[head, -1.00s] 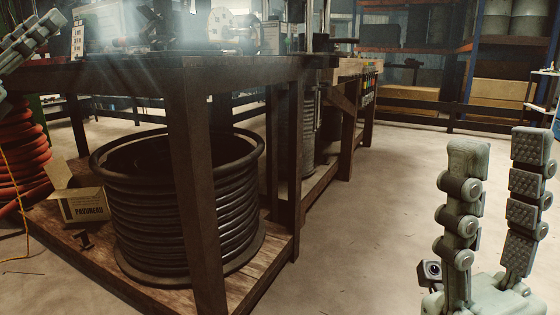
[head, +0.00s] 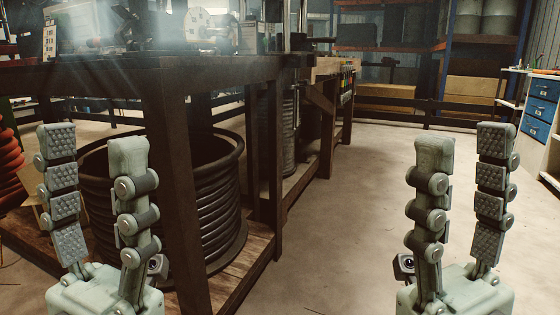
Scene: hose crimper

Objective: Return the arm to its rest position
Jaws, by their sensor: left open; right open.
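My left gripper (head: 93,160) stands upright at the lower left of the head view. Its two segmented grey fingers are apart, and nothing is between them. It appears in front of the workbench leg and the black hose coil. My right gripper (head: 464,150) stands upright at the lower right, its fingers apart and empty, with open floor behind it. Both grippers point up at about the same height. The arm links below them are out of view.
A dark wooden workbench (head: 174,185) fills the left, with a black hose coil (head: 215,195) on its lower shelf. A red hose coil (head: 8,170) is at the far left edge. A blue drawer cabinet (head: 540,105) stands at the right. The concrete floor (head: 345,220) between the grippers is clear.

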